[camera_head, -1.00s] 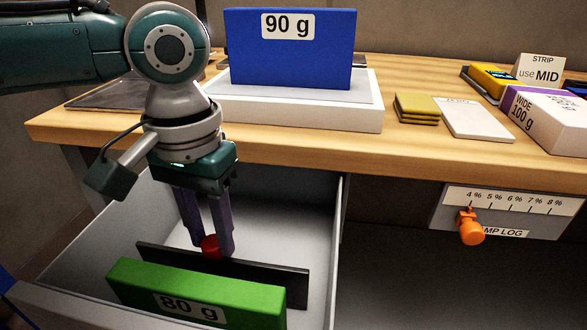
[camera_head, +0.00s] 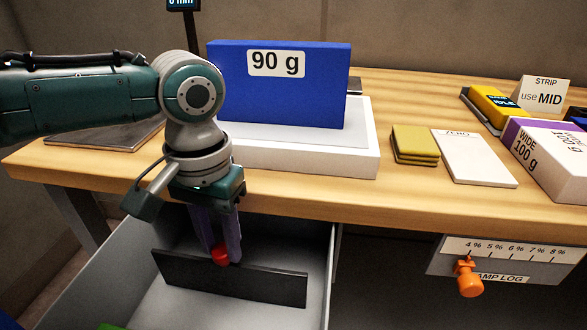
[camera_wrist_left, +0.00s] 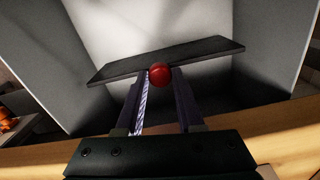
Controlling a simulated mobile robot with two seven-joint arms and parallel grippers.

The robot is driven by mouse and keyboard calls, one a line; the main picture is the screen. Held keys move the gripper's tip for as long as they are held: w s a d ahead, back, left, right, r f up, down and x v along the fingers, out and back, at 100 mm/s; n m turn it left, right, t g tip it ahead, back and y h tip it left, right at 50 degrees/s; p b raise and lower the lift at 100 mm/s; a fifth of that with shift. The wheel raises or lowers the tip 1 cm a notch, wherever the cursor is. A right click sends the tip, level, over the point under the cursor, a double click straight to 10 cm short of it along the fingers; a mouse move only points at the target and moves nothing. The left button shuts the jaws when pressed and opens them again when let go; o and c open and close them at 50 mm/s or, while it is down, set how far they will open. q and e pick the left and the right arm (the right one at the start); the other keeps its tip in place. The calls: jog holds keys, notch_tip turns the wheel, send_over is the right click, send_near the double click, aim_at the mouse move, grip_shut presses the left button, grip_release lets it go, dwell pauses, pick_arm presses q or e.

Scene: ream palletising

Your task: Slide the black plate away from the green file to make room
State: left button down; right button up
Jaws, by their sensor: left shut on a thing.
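The black plate (camera_head: 270,283) stands upright across the open drawer (camera_head: 317,290) and has a red knob (camera_head: 221,256) near its top edge. My left gripper (camera_head: 224,252) is shut on the red knob, pointing down into the drawer. The left wrist view also shows the plate (camera_wrist_left: 205,51) and the red knob (camera_wrist_left: 159,75) between the fingertips. Only a small corner of the green file (camera_head: 110,326) shows at the bottom edge, with drawer floor between it and the plate. My right gripper is not in view.
The wooden worktop (camera_head: 300,194) overhangs the drawer's back, close to my arm. On it stand a blue 90 g file (camera_head: 275,95) on a white block (camera_head: 300,155), yellow pads (camera_head: 413,145) and a white box (camera_head: 545,160). An orange slider knob (camera_head: 469,280) is at the right.

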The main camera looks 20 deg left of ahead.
pick_arm(q)
jog(key=c, duration=0.5)
grip_release()
jog(key=shift+s, duration=0.1)
notch_tip(320, 180, up, 10)
jog(key=p, duration=0.2)
jog(key=shift+p, duration=0.4)
